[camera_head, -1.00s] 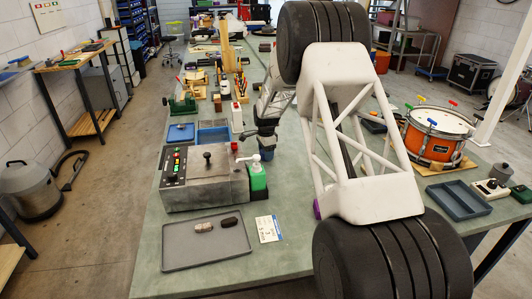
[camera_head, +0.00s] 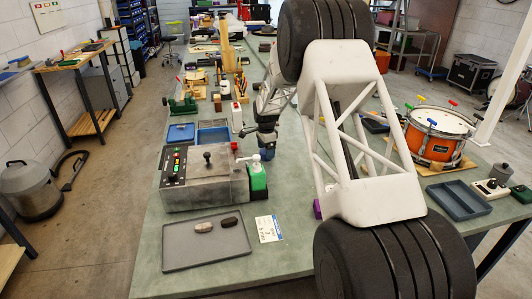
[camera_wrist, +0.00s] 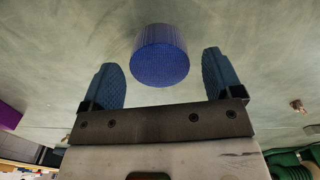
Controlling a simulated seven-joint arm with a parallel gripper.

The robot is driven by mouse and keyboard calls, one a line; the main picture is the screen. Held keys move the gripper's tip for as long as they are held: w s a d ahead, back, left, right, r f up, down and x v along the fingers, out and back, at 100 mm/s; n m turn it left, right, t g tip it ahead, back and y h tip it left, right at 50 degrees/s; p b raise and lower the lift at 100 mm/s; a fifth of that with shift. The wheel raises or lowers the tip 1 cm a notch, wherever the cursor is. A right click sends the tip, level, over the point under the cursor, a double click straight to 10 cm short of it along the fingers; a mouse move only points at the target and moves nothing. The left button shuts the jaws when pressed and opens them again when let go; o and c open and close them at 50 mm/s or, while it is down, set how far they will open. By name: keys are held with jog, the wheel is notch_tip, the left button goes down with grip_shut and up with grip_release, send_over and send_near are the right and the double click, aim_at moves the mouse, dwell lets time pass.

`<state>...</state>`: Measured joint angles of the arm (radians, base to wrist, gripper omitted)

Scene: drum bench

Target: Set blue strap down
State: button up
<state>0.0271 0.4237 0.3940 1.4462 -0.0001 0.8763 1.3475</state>
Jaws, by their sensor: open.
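The blue strap (camera_wrist: 160,58) shows in the wrist view as a round, ribbed blue roll against the green bench top. It sits ahead of my gripper (camera_wrist: 163,82), centred between the two blue fingers, with clear gaps on both sides. The fingers are spread wide and hold nothing. In the head view my gripper (camera_head: 268,150) is over the bench, just behind and right of the green bottle. I cannot clearly tell the strap from the blue fingers there.
A grey control box (camera_head: 203,180) and a green bottle (camera_head: 257,180) stand close to the left of my gripper. A grey tray (camera_head: 205,250) lies in front. A purple object (camera_head: 317,209) is partly hidden behind my arm. An orange drum (camera_head: 433,137) stands at right.

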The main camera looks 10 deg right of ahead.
notch_tip(320, 180, up, 11)
jog(key=shift+f, duration=0.2)
dwell(0.3)
dwell(0.5)
jog(key=s+r+n, duration=0.3)
jog(key=s+r, duration=0.3)
jog(key=s, duration=0.4)
jog(key=s+a+r+n+t, duration=0.1)
jog(key=s+r+n, duration=0.1)
jog(key=s+r, duration=0.6)
jog(key=s+r+n, duration=0.3)
jog(key=s+r, duration=0.1)
jog(key=s, duration=0.8)
jog(key=s+f+n, duration=0.1)
jog(key=s+n, duration=0.2)
jog(key=s, duration=1.3)
jog(key=s+a+f+n+t, duration=0.1)
jog(key=s+n, duration=0.3)
jog(key=s, duration=1.3)
jog(key=shift+s+f+n+t, duration=0.25)
jog(key=shift+f+n+t, duration=0.05)
jog(key=shift+f, duration=0.5)
